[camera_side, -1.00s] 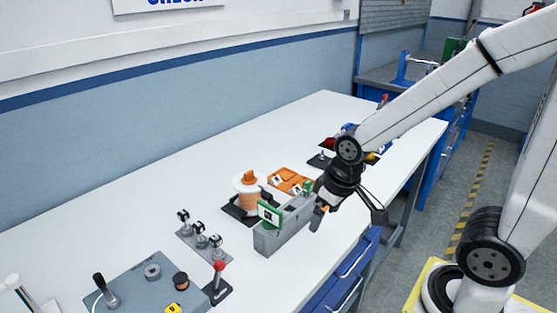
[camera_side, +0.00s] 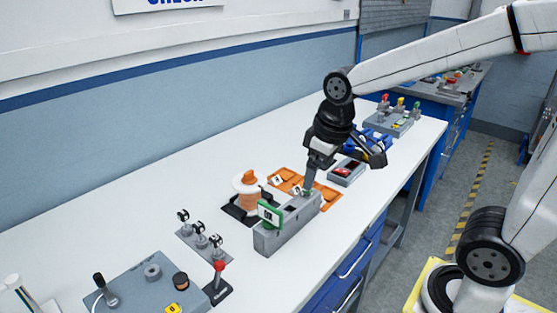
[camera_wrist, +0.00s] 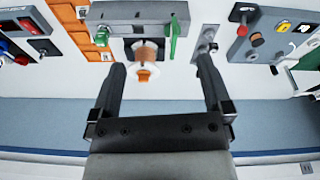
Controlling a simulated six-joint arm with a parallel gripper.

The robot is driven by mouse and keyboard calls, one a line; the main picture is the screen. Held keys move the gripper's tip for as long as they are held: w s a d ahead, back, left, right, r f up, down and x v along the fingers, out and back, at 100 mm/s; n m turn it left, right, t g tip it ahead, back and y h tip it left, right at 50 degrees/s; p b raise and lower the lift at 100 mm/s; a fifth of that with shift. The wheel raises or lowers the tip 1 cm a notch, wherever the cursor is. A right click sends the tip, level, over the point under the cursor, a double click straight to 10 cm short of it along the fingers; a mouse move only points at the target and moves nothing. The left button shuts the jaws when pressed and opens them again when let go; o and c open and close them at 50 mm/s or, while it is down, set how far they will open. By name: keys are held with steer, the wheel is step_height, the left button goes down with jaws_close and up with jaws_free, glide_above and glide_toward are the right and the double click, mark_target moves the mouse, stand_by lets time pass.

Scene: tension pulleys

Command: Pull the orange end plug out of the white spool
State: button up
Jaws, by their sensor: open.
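The white spool (camera_side: 239,184) stands on a black base (camera_side: 236,211) on the bench, left of the long grey block. The orange end plug (camera_side: 250,177) sticks up from its top. My gripper (camera_side: 308,190) points down at the far end of the grey block, to the right of the spool and apart from it. In the wrist view my gripper (camera_wrist: 161,70) is open, with nothing between its fingers; the orange end plug (camera_wrist: 143,75) shows farther off, between the finger lines. The fingertips are partly hard to make out in the side view.
A bracket with several small posts (camera_side: 201,240) and a grey control panel (camera_side: 145,285) are at near left.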

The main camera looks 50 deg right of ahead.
steer(key=w+d+r+n+g, duration=0.1)
steer(key=w+d+r+n, duration=0.1)
steer(key=w+n, duration=0.8)
steer(key=n+g, duration=0.1)
steer(key=n, duration=0.5)
glide_above(249, 172)
steer(key=shift+w+f, duration=0.1)
steer(key=shift+f, duration=4.05)
steer(key=shift+f, duration=3.85)
steer(key=c, duration=1.3)
